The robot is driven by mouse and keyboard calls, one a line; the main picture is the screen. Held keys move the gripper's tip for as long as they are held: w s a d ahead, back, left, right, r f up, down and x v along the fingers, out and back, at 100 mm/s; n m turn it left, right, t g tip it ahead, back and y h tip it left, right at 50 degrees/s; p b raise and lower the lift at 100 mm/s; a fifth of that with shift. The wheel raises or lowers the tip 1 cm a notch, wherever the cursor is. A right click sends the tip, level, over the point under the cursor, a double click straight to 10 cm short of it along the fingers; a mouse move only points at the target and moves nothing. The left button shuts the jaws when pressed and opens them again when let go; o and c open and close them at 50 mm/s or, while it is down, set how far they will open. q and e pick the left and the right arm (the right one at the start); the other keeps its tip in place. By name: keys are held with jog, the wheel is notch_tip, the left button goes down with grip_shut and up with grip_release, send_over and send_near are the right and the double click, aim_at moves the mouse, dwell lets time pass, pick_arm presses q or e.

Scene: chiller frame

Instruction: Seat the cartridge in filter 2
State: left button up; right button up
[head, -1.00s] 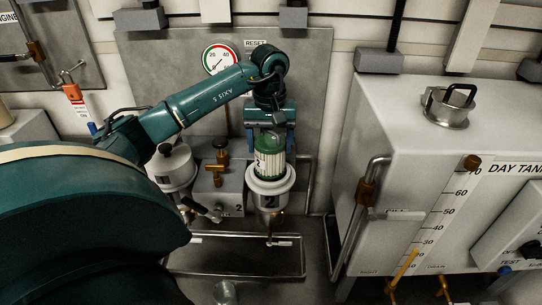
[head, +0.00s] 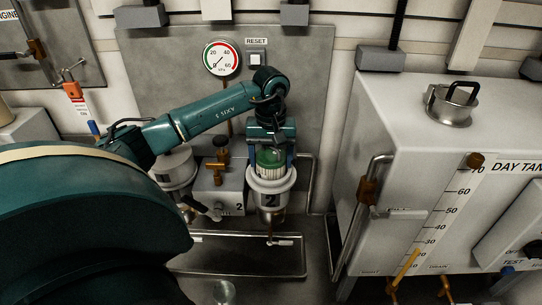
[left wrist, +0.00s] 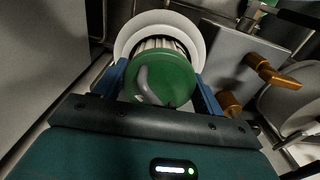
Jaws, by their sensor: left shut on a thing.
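The cartridge (head: 270,160) has a green top and a white pleated body. It stands upright, partly down inside the open white rim of filter 2 (head: 270,184), whose bowl bears a "2". Its green end (left wrist: 163,78) fills the middle of the left wrist view, with the white rim (left wrist: 125,40) around the pleats behind it. My left gripper (head: 270,150) comes from above and is shut on the cartridge, a blue finger on each side. The cartridge's lower part is hidden inside the bowl. My right gripper is not in view.
A pressure gauge (head: 221,57) and a RESET button (head: 256,60) are on the panel behind. Filter 1 (head: 172,165) and a brass valve (head: 217,158) stand left of filter 2. A drip tray (head: 245,262) lies below. The day tank (head: 420,130) is at right.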

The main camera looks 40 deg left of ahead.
pick_arm(q)
jog(key=o, duration=0.6)
jog(key=shift+c, duration=0.2)
jog(key=o, duration=0.5)
jog(key=shift+c, duration=0.2)
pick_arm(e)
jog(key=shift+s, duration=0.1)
pick_arm(q)
jog(key=shift+r, duration=0.1)
jog(key=shift+r+p, duration=0.25)
jog(key=shift+p, duration=0.05)
notch_tip(320, 180, up, 11)
jog(key=shift+r, duration=0.8)
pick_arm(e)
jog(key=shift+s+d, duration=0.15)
